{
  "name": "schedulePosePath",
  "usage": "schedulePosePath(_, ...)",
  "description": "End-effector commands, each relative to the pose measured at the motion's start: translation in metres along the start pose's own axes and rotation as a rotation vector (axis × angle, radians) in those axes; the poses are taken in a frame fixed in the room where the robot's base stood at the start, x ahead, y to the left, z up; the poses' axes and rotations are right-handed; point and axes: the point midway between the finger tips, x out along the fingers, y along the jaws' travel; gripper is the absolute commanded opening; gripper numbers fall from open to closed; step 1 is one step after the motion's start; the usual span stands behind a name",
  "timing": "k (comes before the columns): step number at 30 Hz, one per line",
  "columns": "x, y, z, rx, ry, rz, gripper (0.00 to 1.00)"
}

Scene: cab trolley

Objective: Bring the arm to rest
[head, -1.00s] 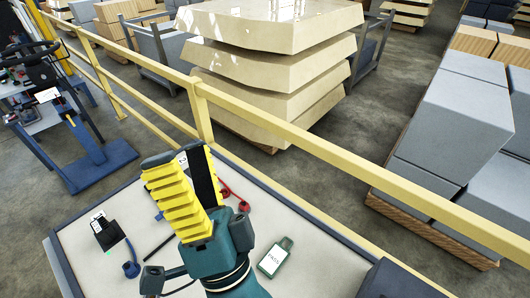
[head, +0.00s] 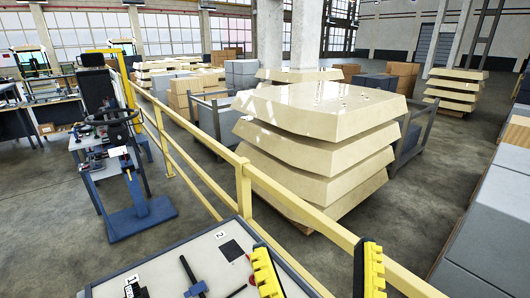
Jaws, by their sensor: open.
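My gripper (head: 318,270) shows at the bottom edge of the head view. Its two fingers with yellow ribbed pads stand upright and wide apart, with nothing between them. The left finger overlaps the far right part of the pale trolley top (head: 170,268); the right finger stands in front of the yellow rail and floor. The rest of my arm is out of the frame.
On the trolley top are a black square (head: 231,250), a dark blue tool (head: 192,278), a black device (head: 135,291) and a partly hidden red item (head: 252,280). A yellow railing (head: 205,190) runs behind. Beyond stand stacked beige slabs (head: 315,150) and grey boxes (head: 500,210).

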Motion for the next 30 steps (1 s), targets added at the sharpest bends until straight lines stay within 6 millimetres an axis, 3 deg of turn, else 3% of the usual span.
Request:
schedulePosePath(1,0.017,0.0,-0.045,0.001,0.002,0.0,0.9)
schedulePosePath(12,0.074,0.001,-0.197,0.008,0.001,0.0,0.9)
schedulePosePath(16,0.092,0.001,-0.244,0.011,0.002,0.0,0.9)
schedulePosePath(19,0.097,0.001,-0.259,0.012,0.002,0.001,0.9)
schedulePosePath(30,0.097,0.001,-0.259,0.012,0.001,0.001,0.9)
